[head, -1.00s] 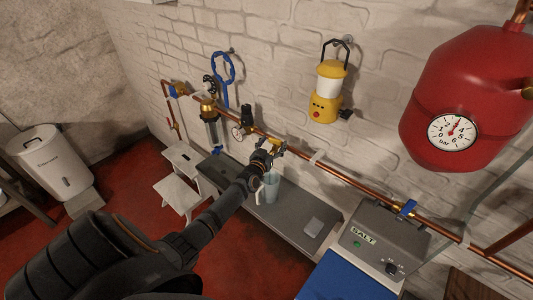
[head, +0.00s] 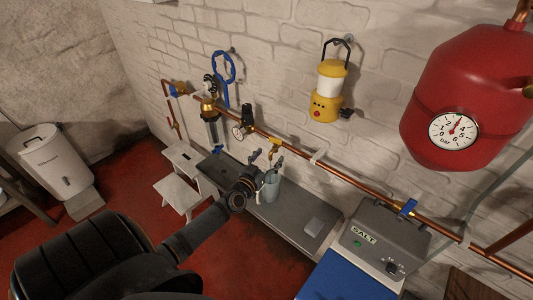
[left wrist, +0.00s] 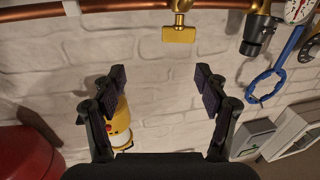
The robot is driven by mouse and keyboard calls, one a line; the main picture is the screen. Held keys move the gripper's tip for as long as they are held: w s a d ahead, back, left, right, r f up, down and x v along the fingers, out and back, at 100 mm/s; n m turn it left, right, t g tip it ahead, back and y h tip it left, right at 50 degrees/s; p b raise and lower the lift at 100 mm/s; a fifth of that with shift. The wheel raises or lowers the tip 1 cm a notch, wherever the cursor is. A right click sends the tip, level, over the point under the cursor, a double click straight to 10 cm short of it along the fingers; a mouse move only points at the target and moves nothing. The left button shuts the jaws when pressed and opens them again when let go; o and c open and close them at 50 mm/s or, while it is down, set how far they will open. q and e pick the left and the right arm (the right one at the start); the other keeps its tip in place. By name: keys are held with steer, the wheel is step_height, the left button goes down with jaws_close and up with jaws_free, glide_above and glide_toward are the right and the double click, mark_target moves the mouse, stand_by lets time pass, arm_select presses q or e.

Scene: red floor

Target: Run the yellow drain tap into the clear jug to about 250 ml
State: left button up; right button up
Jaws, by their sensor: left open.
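The yellow drain tap (head: 276,142) hangs from the copper pipe; its yellow handle also shows at the top of the left wrist view (left wrist: 179,34), lying crosswise. The clear jug (head: 271,188) stands on the grey bench below the tap, partly behind my gripper. I cannot read its level or make out a water stream. My left gripper (head: 267,159) is open and empty, in front of the tap and apart from it. Its two spread fingers show in the left wrist view (left wrist: 157,85) with bare wall between them. My right gripper is not in view.
The copper pipe (head: 335,169) runs along the white brick wall. The grey bench (head: 284,217) stands beneath, beside a salt unit (head: 372,238). A yellow lantern (head: 327,92) and a red vessel with a gauge (head: 468,95) hang at right. A white step stool (head: 178,190) stands left.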

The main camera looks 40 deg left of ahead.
arm_select(q)
steer(key=w+d+r+m+g+h+b, duration=0.1)
steer(key=w+d+m+g+h, duration=0.15)
steer(key=d+h, duration=0.2)
steer(key=n+g+y+b, duration=0.1)
steer(key=n+g+y, duration=0.1)
steer(key=n+y, duration=0.3)
glide_toward(275, 139)
steer(key=m, duration=0.1)
steer(key=shift+g+y, duration=0.25)
steer(key=shift+y, duration=0.2)
steer(key=x, duration=0.3)
steer(key=p+x, duration=0.1)
steer(key=x, duration=0.6)
steer(key=shift+w+d, duration=0.3)
steer(key=shift+w, duration=0.1)
steer(key=shift+f, duration=0.1)
steer(key=c, duration=1.2)
steer(key=shift+p, duration=0.35)
